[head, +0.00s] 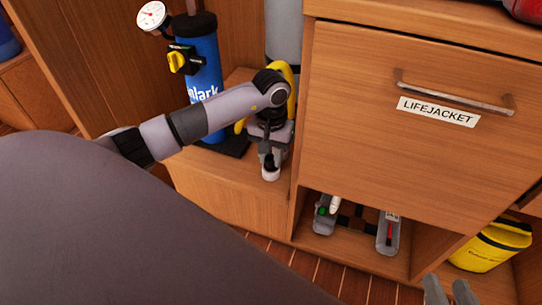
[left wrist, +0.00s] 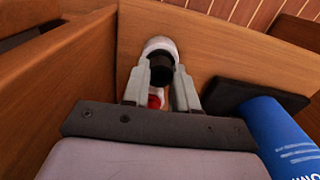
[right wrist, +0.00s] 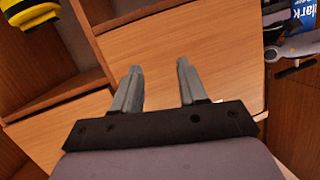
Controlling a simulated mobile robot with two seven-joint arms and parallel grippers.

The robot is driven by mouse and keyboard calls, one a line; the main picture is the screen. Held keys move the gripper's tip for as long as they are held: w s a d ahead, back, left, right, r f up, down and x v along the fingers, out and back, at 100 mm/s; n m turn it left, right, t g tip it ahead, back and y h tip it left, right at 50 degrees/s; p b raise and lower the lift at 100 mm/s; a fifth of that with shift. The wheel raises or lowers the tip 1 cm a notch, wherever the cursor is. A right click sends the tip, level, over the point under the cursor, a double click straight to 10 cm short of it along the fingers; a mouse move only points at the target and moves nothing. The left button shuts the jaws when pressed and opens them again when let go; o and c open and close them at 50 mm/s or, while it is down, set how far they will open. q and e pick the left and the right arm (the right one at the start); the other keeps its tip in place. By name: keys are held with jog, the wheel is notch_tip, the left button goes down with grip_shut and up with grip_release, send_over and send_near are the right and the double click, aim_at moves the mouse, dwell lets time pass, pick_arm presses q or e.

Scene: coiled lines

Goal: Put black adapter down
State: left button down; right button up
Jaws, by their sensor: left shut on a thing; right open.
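My left gripper (head: 269,154) is over the low wooden ledge beside the blue pump, pointing down. In the left wrist view its fingers (left wrist: 162,80) are shut on the black adapter (left wrist: 161,69), a short dark round piece. A white round part (left wrist: 160,45) shows just beyond the adapter, and a bit of red shows between the fingers. In the head view the gripper mostly hides the adapter; I cannot tell whether it touches the ledge. My right gripper (head: 448,291) is open and empty at the lower right; its spread fingers (right wrist: 157,88) also show in the right wrist view.
The wooden ledge (head: 225,193) has free room in front. The blue pump (head: 198,75) with a gauge (head: 152,16) stands left of my left gripper. The LIFEJACKET drawer (head: 420,115) is shut. Grey tools (head: 388,232) lie in the cubby below. A yellow container (head: 490,245) stands lower right.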

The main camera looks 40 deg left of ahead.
pick_arm(q)
jog(key=shift+f, duration=0.1)
jog(key=c, duration=0.9)
grip_release()
pick_arm(e)
jog(key=shift+r, duration=0.15)
pick_arm(q)
jog(key=shift+r, duration=0.4)
notch_tip(320, 180, up, 12)
jog(key=p, duration=0.4)
jog(key=shift+f, duration=0.2)
pick_arm(e)
jog(key=shift+w+a+m+g+y, duration=0.15)
jog(key=shift+a+m+g, duration=0.2)
jog(key=shift+a, duration=0.2)
jog(key=shift+w+a+m+g+y, duration=0.15)
jog(key=shift+a+m+g, duration=0.1)
jog(key=shift+a+g, duration=0.25)
jog(key=shift+s, duration=0.1)
